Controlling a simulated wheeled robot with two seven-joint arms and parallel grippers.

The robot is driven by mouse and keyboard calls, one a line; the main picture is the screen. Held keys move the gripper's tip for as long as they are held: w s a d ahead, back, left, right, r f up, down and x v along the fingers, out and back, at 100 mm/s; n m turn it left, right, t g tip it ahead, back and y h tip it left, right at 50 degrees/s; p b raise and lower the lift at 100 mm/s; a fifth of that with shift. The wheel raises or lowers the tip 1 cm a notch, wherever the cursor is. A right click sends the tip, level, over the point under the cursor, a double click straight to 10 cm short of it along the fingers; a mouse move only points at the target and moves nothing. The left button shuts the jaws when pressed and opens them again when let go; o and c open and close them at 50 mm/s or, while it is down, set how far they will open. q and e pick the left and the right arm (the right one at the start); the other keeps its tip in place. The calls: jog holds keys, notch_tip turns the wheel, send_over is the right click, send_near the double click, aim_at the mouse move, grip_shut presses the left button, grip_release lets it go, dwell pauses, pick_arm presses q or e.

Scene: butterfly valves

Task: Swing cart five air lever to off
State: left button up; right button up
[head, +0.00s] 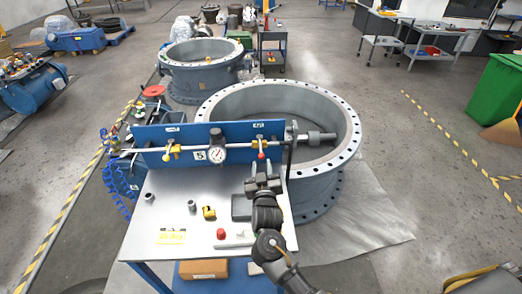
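The cart (160,205) has a steel top and a blue upright panel (211,133) marked with a 5. A pipe with a round gauge (217,154) runs across the panel. A yellow-handled lever (170,150) is on the pipe left of the gauge. A second lever (261,146), with a red knob at its lower end, hangs right of the gauge. The small labels above both are too small to read. My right gripper (262,169) is open just below the red knob, with its fingers apart; contact cannot be told. My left gripper is not in view.
Small fittings, a yellow part (209,212), a red knob-like part (221,233) and a yellow note (171,238) lie on the cart top. A large flanged ring (222,98) stands right behind the panel. Blue coiled hose (113,190) hangs at left.

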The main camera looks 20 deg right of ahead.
jog(key=shift+p+v, duration=0.35)
jog(key=shift+v, duration=0.75)
jog(key=shift+f, duration=0.1)
